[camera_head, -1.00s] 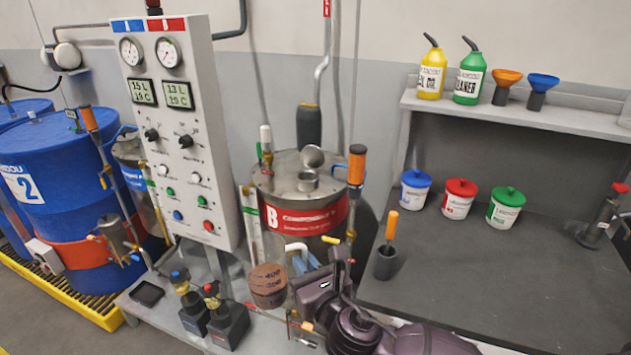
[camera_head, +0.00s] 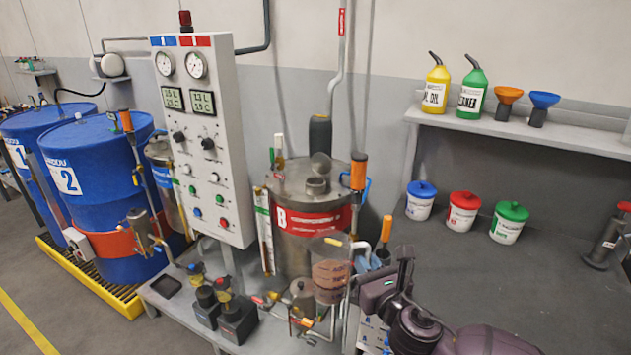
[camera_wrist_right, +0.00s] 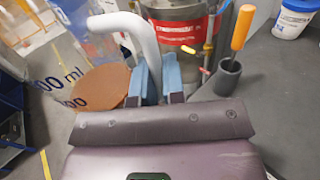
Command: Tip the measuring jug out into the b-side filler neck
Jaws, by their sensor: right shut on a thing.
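The measuring jug (camera_head: 331,276) is clear, with dark markings and brown liquid in its lower part. It looks about upright in front of tank B's lower body, below the filler neck. My right gripper (camera_wrist_right: 161,82) is shut on the jug's white handle (camera_wrist_right: 128,27); its blue fingertips sit either side of it. The jug's wall and brown liquid (camera_wrist_right: 100,88) fill the left of the wrist view. The b-side filler neck (camera_head: 316,187) is a short metal collar on the lid of tank B (camera_head: 311,218), its round cap (camera_head: 320,164) standing raised behind it. My left gripper is not in view.
A gauge panel (camera_head: 205,150) stands left of the tank. Pumps and pipes (camera_head: 236,318) crowd the low bench. A dark cup holding an orange-handled tool (camera_wrist_right: 228,76) is right of the gripper.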

